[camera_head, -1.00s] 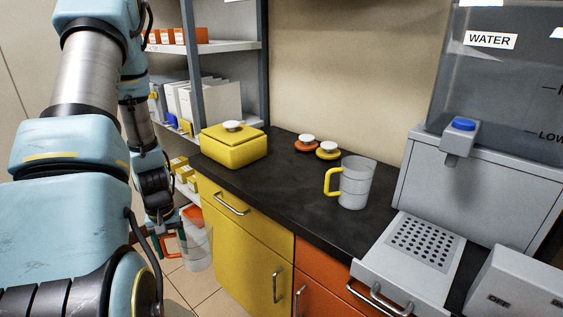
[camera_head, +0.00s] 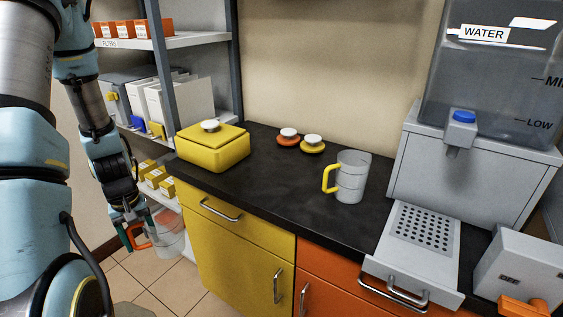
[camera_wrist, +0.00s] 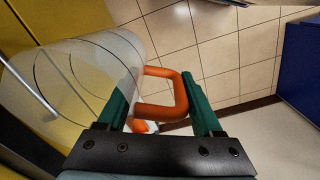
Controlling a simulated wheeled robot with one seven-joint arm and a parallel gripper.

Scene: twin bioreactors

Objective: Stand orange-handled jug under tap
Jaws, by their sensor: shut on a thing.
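The orange-handled jug (camera_head: 169,236) is clear with an orange handle, held in the air left of the yellow cabinet, below counter height. My gripper (camera_head: 136,236) is shut on its handle. In the wrist view the handle (camera_wrist: 183,92) lies between the green fingers of my gripper (camera_wrist: 165,112), and the clear jug body (camera_wrist: 75,85) extends to the left, close to the yellow cabinet. The tap (camera_head: 461,130) has a blue top and sticks out from the grey water dispenser (camera_head: 465,178). Below it is a perforated drip tray (camera_head: 402,254), with nothing on it.
A yellow-handled jug (camera_head: 351,178) stands on the dark counter (camera_head: 275,190), left of the drip tray. A grey box (camera_head: 518,268) stands right of the tray. Shelving (camera_head: 165,60) is behind my arm.

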